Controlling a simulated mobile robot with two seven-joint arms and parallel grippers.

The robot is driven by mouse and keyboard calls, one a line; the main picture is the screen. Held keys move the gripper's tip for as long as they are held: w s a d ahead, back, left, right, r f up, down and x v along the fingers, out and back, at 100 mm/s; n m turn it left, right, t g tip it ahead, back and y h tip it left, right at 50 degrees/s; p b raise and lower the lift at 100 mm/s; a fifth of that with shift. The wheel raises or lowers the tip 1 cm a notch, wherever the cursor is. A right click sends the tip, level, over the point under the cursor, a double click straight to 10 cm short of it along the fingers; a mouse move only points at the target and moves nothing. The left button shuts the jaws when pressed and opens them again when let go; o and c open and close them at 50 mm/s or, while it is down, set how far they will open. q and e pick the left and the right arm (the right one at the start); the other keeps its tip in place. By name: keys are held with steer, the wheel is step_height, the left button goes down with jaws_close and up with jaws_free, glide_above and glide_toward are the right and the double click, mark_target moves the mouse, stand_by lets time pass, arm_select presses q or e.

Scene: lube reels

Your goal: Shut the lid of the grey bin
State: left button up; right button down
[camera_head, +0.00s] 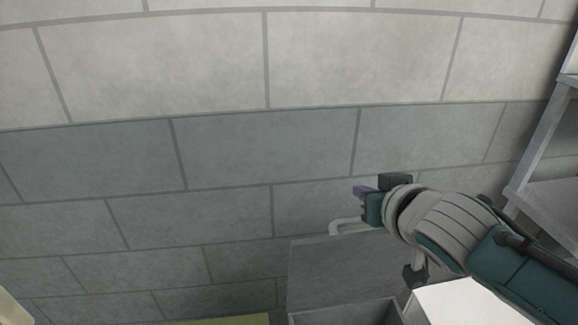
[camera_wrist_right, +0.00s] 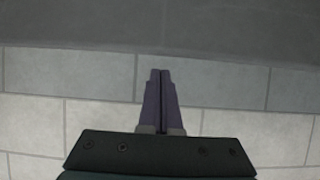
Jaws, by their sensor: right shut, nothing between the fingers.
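The grey bin (camera_head: 345,315) stands at the bottom of the head view against the block wall, cut off by the picture's lower edge. Its lid (camera_head: 335,268) is up, leaning back near the wall, with a pale handle (camera_head: 345,226) on its upper edge. My right gripper (camera_head: 360,191) is at the top of the lid, just above the handle; I cannot tell whether it touches. In the right wrist view its purple fingers (camera_wrist_right: 161,75) are together with nothing between them. A dark grey flat surface, likely the lid, fills the top of that view. My left gripper is not in view.
A block wall (camera_head: 220,155) fills most of the head view. A grey shelf rack (camera_head: 545,150) stands at the right. A white surface (camera_head: 465,300) lies right of the bin, under my right arm. A yellow-green strip (camera_head: 235,320) shows at the bottom, left of the bin.

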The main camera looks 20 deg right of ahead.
steer(key=shift+s+a+f+p, duration=0.15)
steer(key=shift+s+f, duration=0.3)
steer(key=shift+f, duration=0.2)
steer(key=shift+s+a+f+p, duration=0.15)
steer(key=shift+s+f, duration=0.3)
steer(key=shift+f, duration=0.2)
